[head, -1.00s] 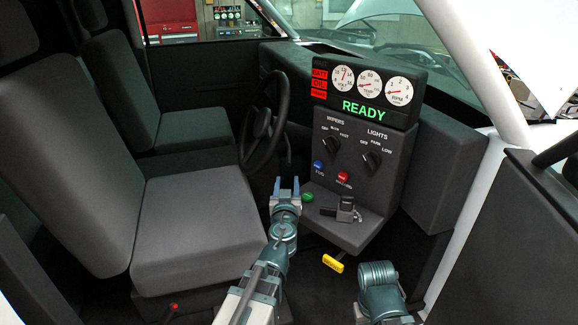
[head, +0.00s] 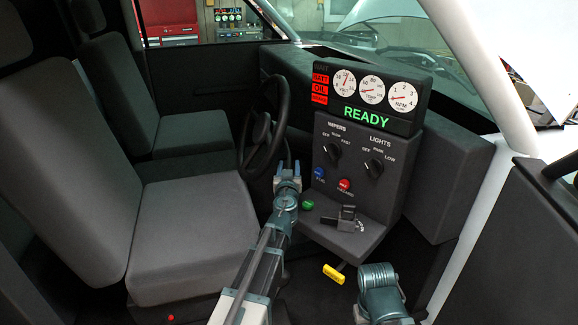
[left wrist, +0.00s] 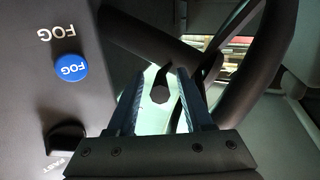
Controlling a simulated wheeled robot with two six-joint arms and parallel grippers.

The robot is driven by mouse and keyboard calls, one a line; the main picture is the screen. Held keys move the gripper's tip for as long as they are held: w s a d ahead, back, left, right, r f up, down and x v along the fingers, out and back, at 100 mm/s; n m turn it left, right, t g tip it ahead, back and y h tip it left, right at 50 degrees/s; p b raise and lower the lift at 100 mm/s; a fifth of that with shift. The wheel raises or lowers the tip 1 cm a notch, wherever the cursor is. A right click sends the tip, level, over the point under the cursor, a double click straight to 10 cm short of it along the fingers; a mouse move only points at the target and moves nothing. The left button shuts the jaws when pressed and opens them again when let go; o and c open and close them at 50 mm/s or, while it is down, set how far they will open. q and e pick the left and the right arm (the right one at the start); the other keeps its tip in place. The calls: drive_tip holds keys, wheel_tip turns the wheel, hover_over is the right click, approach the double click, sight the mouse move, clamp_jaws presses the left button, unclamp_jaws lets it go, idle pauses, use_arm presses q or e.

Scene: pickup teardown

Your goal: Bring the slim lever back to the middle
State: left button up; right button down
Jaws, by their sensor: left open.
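The slim lever (left wrist: 160,92) is a dark thin stalk with a blunt tip beside the steering column. In the left wrist view its tip shows between my two finger lines, apart from both fingers as far as I can tell. In the head view it is small and dark, largely lost against the column behind my gripper. My left gripper (head: 288,172) is open, its blue fingers pointing forward, just right of the steering wheel (head: 264,130). It also shows in the left wrist view (left wrist: 160,92). My right gripper is out of view; only part of that arm shows.
The dash panel (head: 355,160) stands close to the right of my left gripper, with knobs and a blue FOG button (left wrist: 68,69). A shelf below carries a green button (head: 307,205) and a black lever (head: 347,218). The driver's seat (head: 185,235) is at left.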

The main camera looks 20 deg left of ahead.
use_arm(q)
clamp_jaws()
idle(0.3)
idle(1.2)
